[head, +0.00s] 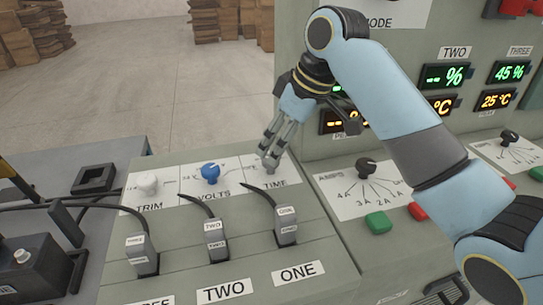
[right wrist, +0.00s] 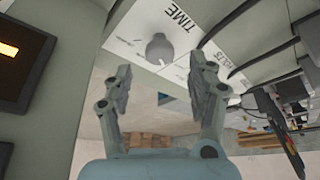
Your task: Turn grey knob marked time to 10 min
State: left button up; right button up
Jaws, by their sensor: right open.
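The grey knob (head: 269,162) marked TIME sits on a white label plate at the right end of the knob row. In the right wrist view the grey knob (right wrist: 159,49) shows beyond the fingertips, beside the word TIME. My right gripper (head: 275,137) is open just above the knob, with its fingers pointing down at it. In the right wrist view my right gripper (right wrist: 160,80) has its fingers spread and empty, and the knob lies ahead of the gap between them. The knob's scale markings are too small to read. My left gripper is not in view.
The blue VOLTS knob (head: 210,173) and white TRIM knob (head: 147,185) stand left on the same panel. Several cabled plugs (head: 285,226) stand in front. A black AMPS knob (head: 366,168), a green button (head: 378,222) and an upright display panel (head: 330,118) lie to the right.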

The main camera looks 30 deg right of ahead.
jog(key=x, duration=0.4)
jog(key=shift+w+f, duration=0.1)
jog(key=shift+f, duration=0.05)
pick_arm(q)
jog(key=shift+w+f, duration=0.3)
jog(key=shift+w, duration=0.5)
